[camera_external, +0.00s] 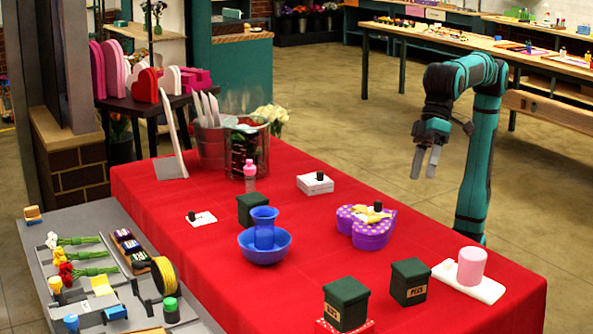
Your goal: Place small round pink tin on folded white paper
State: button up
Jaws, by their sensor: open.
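A round pink tin (472,264), a short smooth cylinder, stands upright at the right end of the red table. Under it is a flat white piece (488,289), which may be the folded white paper; the tin appears to rest on it, toward its right part. My gripper (425,164) is open and empty, pointing down in the air above the far right side of the table. It is apart from the tin, up and to the left of it in the picture.
Dark green boxes (409,282) stand left of the tin. A purple dotted heart box (372,234), blue vase (264,229) in a bowl, white stack (314,187), small white card (201,219) and metal bucket (212,147) also stand on the red cloth (440,222).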

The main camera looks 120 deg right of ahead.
jog(key=s+d+n+t+h, duration=0.1)
jog(key=s+d+n+t, duration=0.2)
jog(key=s+d, duration=0.7)
jog(key=s+d+f+n+t+h, duration=0.1)
jog(key=s+d+n+t, duration=0.1)
jog(key=s+d+t, duration=0.6)
jog(key=s+d, duration=0.2)
jog(key=d, duration=0.3)
jog(key=shift+d+f+n+t+h, duration=0.3)
jog(key=shift+n+h, duration=0.1)
